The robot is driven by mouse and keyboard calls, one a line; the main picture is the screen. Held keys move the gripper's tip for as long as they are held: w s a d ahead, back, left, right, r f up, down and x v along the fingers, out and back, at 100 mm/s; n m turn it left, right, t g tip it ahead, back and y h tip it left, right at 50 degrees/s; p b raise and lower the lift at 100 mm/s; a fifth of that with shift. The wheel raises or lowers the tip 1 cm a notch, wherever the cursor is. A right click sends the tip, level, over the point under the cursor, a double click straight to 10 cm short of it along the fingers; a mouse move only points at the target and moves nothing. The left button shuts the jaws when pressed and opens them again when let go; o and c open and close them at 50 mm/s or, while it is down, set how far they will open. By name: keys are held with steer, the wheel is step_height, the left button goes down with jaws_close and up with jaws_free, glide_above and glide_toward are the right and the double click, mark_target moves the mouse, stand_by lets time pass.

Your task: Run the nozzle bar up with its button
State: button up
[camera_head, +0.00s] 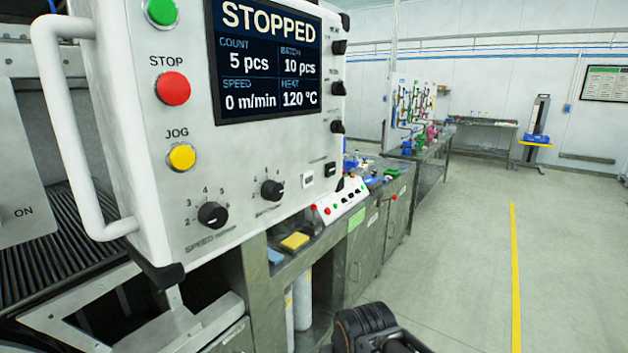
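A white control panel (235,150) fills the upper left, with a screen (268,55) reading STOPPED, 5 of 10 pcs, 0 m/min, 120 °C. On it are a green button (161,11), a red STOP button (173,88) and a yellow JOG button (181,157). A low sloped console (342,200) beyond it carries small red, green and black controls, too small to read. I cannot make out a nozzle bar or which button belongs to it. A black part of my arm shows at the bottom centre; my gripper's fingers are not visible.
A white handle (68,130) and black knobs (213,215) stick out from the panel. A yellow sponge-like block (295,241) lies on the steel bench beyond. The grey floor (450,270) to the right is open, with a yellow line (514,270).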

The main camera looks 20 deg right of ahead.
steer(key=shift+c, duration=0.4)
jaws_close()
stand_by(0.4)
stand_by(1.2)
